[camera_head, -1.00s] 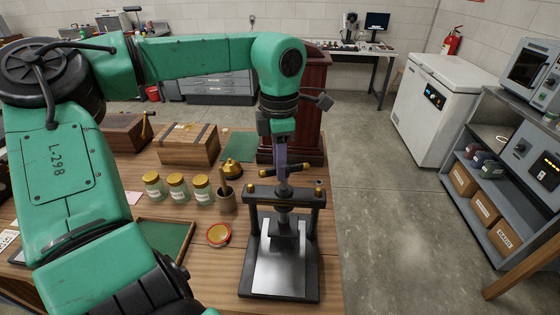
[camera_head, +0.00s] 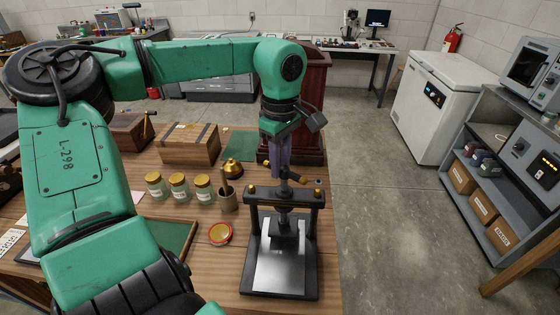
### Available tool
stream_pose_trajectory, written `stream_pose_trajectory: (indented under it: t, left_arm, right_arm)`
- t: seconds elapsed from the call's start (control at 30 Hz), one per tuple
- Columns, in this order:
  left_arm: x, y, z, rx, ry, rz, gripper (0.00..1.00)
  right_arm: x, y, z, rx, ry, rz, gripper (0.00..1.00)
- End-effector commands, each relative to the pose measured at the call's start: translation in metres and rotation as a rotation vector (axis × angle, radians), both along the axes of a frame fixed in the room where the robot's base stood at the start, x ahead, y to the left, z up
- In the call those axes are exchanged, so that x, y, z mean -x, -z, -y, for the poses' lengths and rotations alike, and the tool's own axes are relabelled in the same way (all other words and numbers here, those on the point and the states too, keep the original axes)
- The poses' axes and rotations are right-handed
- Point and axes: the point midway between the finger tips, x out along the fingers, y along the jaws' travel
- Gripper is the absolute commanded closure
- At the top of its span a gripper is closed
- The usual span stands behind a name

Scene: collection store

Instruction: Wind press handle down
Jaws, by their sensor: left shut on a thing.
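The black press (camera_head: 313,225) stands upright near the right front edge of the wooden table, with a bare grey base plate (camera_head: 282,265). Its handle (camera_head: 297,178) is a dark bar with brass ends on top of the central screw. My left gripper (camera_head: 284,172) reaches down from above and is shut on the press handle near the screw. The fingers partly hide the bar. The pressing plate (camera_head: 282,226) hangs above the base plate with a gap. My right gripper is not in view.
Left of the press are a mortar with pestle (camera_head: 228,201), a red-rimmed round dish (camera_head: 220,234), several brass-lidded jars (camera_head: 179,188), a brass bell (camera_head: 232,168) and a green-lined tray (camera_head: 165,235). A wooden box (camera_head: 190,146) stands behind. Floor right of the table is clear.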

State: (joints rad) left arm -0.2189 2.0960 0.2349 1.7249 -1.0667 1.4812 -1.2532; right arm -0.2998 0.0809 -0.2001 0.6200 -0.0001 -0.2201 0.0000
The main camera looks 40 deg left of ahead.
Motion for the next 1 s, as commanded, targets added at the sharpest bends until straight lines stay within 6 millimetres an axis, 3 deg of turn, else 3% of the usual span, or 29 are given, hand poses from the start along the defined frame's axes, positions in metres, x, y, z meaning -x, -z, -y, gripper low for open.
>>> stream_pose_trajectory:
  t: [0.3,0.77,0.8,0.83,0.87,1.0]
  left_arm:
    - [-0.0030,-0.0027,-0.0001,0.000,0.102,0.009,1.00]
    - [-0.0030,-0.0025,0.0000,0.000,0.114,0.009,1.00]
    - [-0.0030,-0.0025,0.0000,0.000,0.114,0.008,0.60]
    - [-0.0029,-0.0024,0.0000,0.000,0.114,0.008,0.49]
    - [-0.0027,-0.0022,0.0000,0.001,0.114,0.007,0.43]
    - [-0.0021,-0.0013,0.0001,0.000,0.114,0.004,0.43]
  right_arm:
    - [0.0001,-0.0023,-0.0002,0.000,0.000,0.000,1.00]
    - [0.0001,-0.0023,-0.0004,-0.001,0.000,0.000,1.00]
    - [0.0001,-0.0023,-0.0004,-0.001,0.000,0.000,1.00]
    - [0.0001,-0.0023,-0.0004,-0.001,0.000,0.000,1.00]
    - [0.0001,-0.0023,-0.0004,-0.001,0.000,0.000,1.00]
    - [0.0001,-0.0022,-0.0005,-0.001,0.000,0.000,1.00]
